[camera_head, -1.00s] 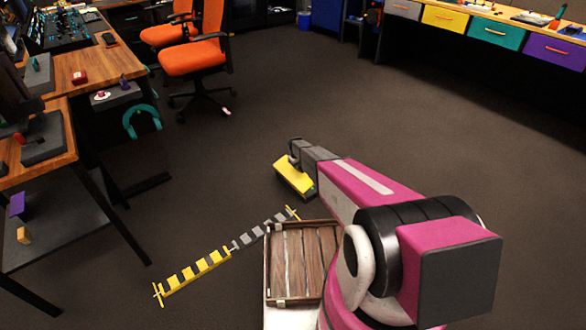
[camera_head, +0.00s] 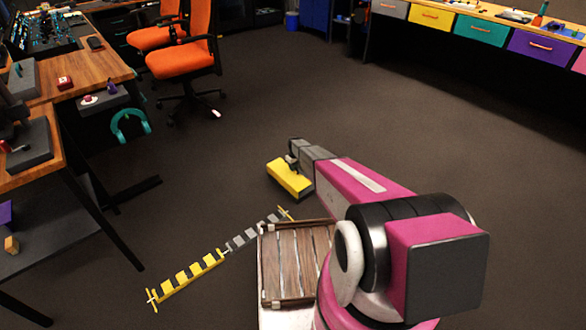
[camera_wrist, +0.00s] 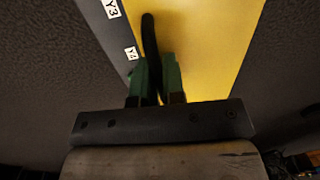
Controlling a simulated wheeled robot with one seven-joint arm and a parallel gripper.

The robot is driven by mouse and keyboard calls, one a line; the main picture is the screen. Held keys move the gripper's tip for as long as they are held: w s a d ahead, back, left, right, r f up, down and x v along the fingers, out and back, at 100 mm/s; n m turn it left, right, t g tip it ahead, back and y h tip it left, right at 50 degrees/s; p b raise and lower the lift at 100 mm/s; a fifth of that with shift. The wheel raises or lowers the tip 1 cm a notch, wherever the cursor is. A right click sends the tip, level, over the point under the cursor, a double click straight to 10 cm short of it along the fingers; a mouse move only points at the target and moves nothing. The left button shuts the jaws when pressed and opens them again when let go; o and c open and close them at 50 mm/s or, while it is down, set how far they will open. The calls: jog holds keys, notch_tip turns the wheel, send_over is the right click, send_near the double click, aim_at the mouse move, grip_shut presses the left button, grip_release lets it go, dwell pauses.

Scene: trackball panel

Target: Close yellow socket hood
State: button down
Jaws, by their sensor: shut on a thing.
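A yellow block (camera_head: 287,181) is at the end of my arm in the head view, above or on the floor; I cannot tell which. In the wrist view its broad yellow face (camera_wrist: 205,45) fills the upper middle, beside a grey strip (camera_wrist: 103,22) with white labels Y3 and Y4. A thin black curved piece (camera_wrist: 149,35) stands out over the yellow face. My gripper (camera_wrist: 156,78) has green fingers shut on this black piece. In the head view my gripper (camera_head: 297,164) is small and dark. Whether the yellow block is the socket hood is unclear.
A wooden-topped crate (camera_head: 296,263) is close by my arm. A yellow and grey striped strip (camera_head: 205,262) lies on the floor. Desks (camera_head: 103,78) and orange chairs (camera_head: 184,60) are at the left, a bench with coloured drawers (camera_head: 480,32) at the back right. The middle floor is clear.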

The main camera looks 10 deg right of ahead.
jog(key=shift+d+f, duration=0.1)
jog(key=shift+f, duration=0.05)
jog(key=c, duration=1.2)
grip_release()
jog(key=shift+c, duration=0.2)
notch_tip(320, 180, up, 11)
jog(key=shift+w+d, duration=0.25)
jog(key=shift+d, duration=0.1)
jog(key=s+d+r+m, duration=0.1)
jog(key=s+r+m, duration=0.1)
jog(key=s+r, duration=0.8)
jog(key=s+d+r+m, duration=0.2)
jog(key=s+r, duration=0.9)
jog(key=s, duration=1)
jog(key=s+d+r+m, duration=0.1)
jog(key=s+r+m, duration=0.1)
jog(key=s+r, duration=0.9)
jog(key=s, duration=0.4)
jog(key=shift+s+d+m+t+h, duration=0.3)
jog(key=shift+d+m+h, duration=0.1)
